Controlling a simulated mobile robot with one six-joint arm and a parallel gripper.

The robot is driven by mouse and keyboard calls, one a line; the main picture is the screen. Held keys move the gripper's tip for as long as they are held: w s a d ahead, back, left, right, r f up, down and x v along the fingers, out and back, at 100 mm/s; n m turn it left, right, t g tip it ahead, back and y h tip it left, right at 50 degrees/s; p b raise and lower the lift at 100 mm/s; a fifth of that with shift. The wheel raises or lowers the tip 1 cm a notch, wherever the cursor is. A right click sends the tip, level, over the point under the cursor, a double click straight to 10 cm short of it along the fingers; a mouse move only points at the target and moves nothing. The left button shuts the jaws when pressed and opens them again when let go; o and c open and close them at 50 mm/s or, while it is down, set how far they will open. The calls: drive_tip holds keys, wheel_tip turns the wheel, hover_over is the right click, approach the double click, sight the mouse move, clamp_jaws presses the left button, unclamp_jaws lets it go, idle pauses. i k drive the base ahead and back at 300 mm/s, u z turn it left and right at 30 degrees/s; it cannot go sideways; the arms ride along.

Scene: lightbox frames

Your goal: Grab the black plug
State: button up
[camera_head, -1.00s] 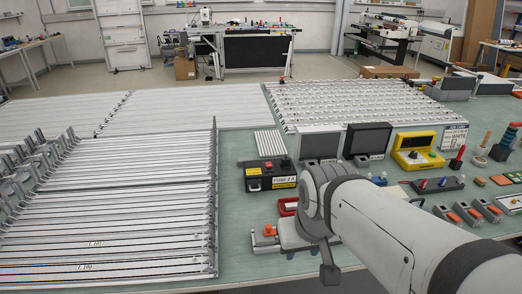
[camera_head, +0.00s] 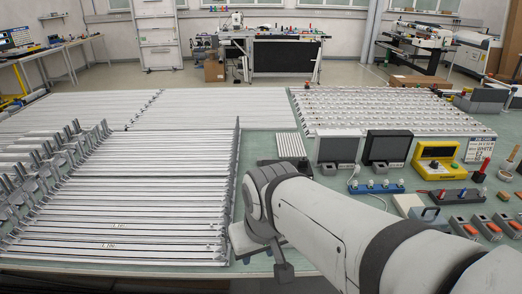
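I cannot pick out a black plug for sure; it may be hidden behind my arm or too small to tell. My gripper (camera_head: 283,270) shows only as a small dark part below the wrist, low over the front of the green table. Its fingers are not clear, so I cannot tell if it is open or shut. My white arm covers the middle front of the table and hides what lies behind it.
The green table (camera_head: 450,230) holds white slatted panels (camera_head: 130,190) at left.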

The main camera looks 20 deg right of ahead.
sight(302, 162)
drive_tip(key=u, duration=0.2)
drive_tip(key=k, duration=0.6)
drive_tip(key=z, duration=0.85)
drive_tip(key=i, duration=1)
drive_tip(key=z, duration=0.05)
